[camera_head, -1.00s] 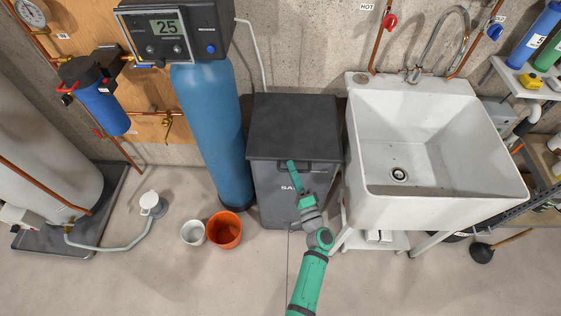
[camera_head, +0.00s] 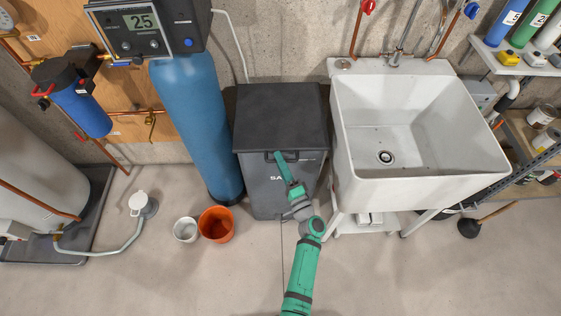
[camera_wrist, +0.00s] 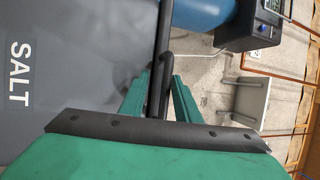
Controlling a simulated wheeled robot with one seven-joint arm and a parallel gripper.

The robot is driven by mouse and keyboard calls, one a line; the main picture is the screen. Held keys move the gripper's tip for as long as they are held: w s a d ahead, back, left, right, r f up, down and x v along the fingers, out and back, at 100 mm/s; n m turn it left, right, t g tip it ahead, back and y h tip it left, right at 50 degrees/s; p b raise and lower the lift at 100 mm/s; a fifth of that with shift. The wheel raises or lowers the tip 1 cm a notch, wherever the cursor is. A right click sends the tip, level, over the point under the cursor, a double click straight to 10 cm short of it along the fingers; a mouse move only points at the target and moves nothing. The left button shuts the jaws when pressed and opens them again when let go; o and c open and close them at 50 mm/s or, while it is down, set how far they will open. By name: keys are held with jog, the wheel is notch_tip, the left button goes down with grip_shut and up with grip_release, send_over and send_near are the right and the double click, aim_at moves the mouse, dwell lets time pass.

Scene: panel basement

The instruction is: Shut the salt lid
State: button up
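The salt bin (camera_head: 267,190) is a grey box standing between the blue tank and the sink. Its dark grey lid (camera_head: 282,115) lies over the top and looks level; I cannot tell whether a small gap is left under it. A black bar handle (camera_wrist: 165,75) runs along the lid's front edge. My green gripper (camera_head: 282,160) is at this front edge. In the wrist view my gripper's fingers (camera_wrist: 160,90) are apart, one on each side of the handle, with some space showing between. The bin's front with the word SALT fills the left of that view.
The blue tank (camera_head: 195,120) stands close on the bin's left, and the white sink (camera_head: 420,165) close on its right. An orange bucket (camera_head: 216,224) and a white bucket (camera_head: 185,229) stand on the floor at the left. The floor in front is clear.

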jog(key=v, duration=1)
jog(key=shift+s+f, duration=0.2)
jog(key=shift+s, duration=0.2)
jog(key=shift+d, duration=0.1)
